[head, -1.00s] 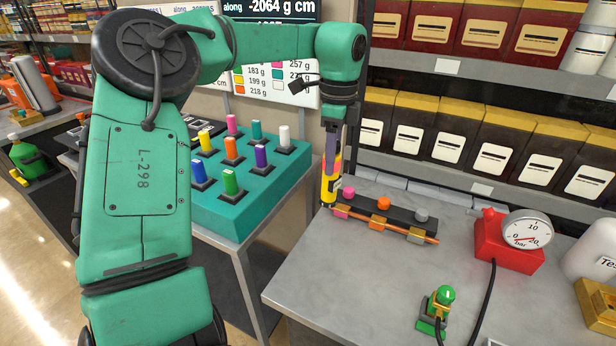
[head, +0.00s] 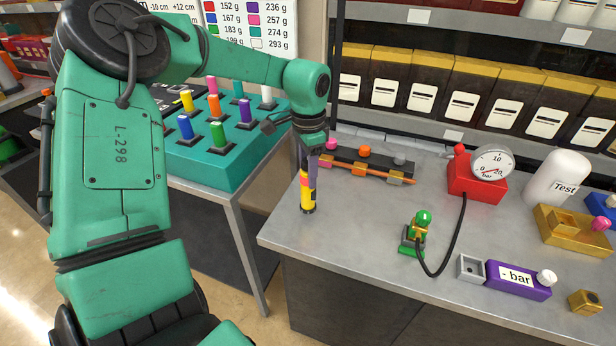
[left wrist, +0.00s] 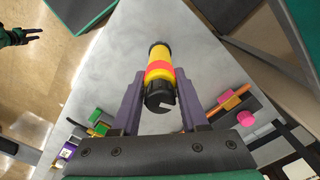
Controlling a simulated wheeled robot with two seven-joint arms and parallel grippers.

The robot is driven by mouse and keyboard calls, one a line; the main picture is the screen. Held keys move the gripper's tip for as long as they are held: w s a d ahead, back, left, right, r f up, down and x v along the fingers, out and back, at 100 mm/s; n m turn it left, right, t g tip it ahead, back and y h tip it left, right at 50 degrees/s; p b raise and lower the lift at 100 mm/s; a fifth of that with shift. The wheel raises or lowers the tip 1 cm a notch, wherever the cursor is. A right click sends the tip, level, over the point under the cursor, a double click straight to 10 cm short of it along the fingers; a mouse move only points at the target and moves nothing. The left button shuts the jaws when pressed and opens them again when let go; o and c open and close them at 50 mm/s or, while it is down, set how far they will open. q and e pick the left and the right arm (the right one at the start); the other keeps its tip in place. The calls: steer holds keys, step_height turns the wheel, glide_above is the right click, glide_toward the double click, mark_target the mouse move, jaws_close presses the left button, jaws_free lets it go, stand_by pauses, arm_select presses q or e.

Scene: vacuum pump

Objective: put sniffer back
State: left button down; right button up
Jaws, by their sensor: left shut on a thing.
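The sniffer, which I take to be the yellow cylinder with a red-pink band and black ends (head: 307,198), is upright below my left gripper (head: 311,163). In the left wrist view, the sniffer (left wrist: 159,68) is between the two purple-grey fingers of my left gripper (left wrist: 156,93), which is shut on it. It is over the left part of the grey table (head: 350,225); I cannot tell whether its lower end touches the top.
Behind the sniffer is a dark bar with coloured knobs and a copper pipe (head: 365,168). To the right are a green valve (head: 417,232), a red gauge (head: 478,178), a grey open box (head: 471,268), a purple box (head: 517,281) and a gold block (head: 570,230). The table's middle front is clear.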

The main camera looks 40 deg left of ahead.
arm_select(q)
step_height(320, 180, down, 3)
steer(key=shift+w+r, duration=0.15)
steer(key=c, duration=0.8)
jaws_free()
steer(key=shift+c, duration=0.2)
steer(key=o, duration=0.4)
arm_select(e)
steer(key=shift+w+d+r, duration=0.1)
steer(key=shift+w+d, duration=0.05)
steer(key=shift+d, duration=0.2)
arm_select(q)
steer(key=shift+r, duration=0.1)
step_height(320, 180, up, 12)
steer(key=shift+f+b, duration=0.15)
steer(key=shift+b, duration=0.65)
arm_select(e)
steer(key=shift+a+f, duration=0.1)
steer(key=shift+f, duration=0.55)
